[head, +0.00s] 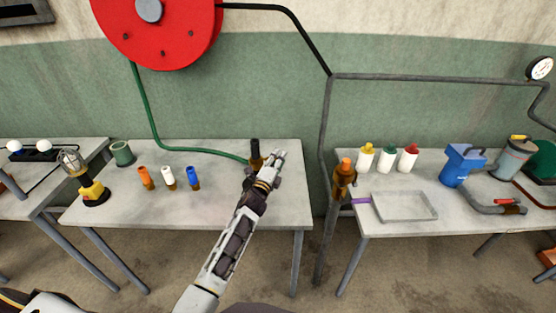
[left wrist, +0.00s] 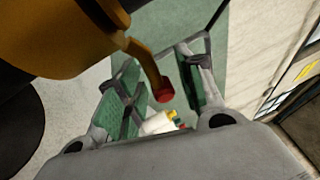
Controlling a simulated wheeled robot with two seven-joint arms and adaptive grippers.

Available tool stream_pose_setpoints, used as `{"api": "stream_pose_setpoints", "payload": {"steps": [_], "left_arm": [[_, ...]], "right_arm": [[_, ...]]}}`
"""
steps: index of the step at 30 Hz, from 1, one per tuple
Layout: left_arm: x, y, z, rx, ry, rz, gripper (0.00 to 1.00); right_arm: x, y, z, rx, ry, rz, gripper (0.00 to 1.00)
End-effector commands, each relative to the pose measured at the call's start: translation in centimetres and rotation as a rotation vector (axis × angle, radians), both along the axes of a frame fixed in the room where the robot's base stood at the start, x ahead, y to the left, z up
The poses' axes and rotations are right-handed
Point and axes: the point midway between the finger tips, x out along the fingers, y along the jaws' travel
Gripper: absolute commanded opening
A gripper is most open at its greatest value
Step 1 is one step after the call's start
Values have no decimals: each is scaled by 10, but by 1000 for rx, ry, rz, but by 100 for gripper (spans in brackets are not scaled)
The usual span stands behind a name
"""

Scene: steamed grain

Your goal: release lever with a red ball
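The lever is a brown-orange bent arm (left wrist: 150,62) with a red ball (left wrist: 164,92) at its end, seen in the left wrist view. It comes from a large orange-brown body (left wrist: 60,40) at the upper left. My left gripper (left wrist: 158,75) is open; the red ball shows between its two green-padded fingers with gaps on both sides, and I see no contact. In the head view my left gripper (head: 274,158) is beside a brown fitting with a black top (head: 255,150) at the table's right end. The red ball is not distinguishable there. My right gripper is not in view.
The left table (head: 130,210) holds orange, white and blue-topped pieces and a yellow lamp (head: 93,192). A green hose (head: 150,115) runs to the brown fitting. An orange-topped fitting (head: 344,175) on a pipe stands right of my gripper. The right table holds bottles and a tray (head: 404,218).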

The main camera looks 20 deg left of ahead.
Motion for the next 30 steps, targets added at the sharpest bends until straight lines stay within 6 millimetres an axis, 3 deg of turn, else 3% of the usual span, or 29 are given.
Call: {"api": "stream_pose_setpoints", "payload": {"steps": [3, 12, 30], "left_arm": [[0, 0, 0, 0, 0, 0, 37], [0, 0, 0, 0, 0, 0, 0], [0, 1, 1, -58, -17, 1, 0]], "right_arm": [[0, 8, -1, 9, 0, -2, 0], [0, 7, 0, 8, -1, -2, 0], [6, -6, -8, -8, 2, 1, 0]]}}
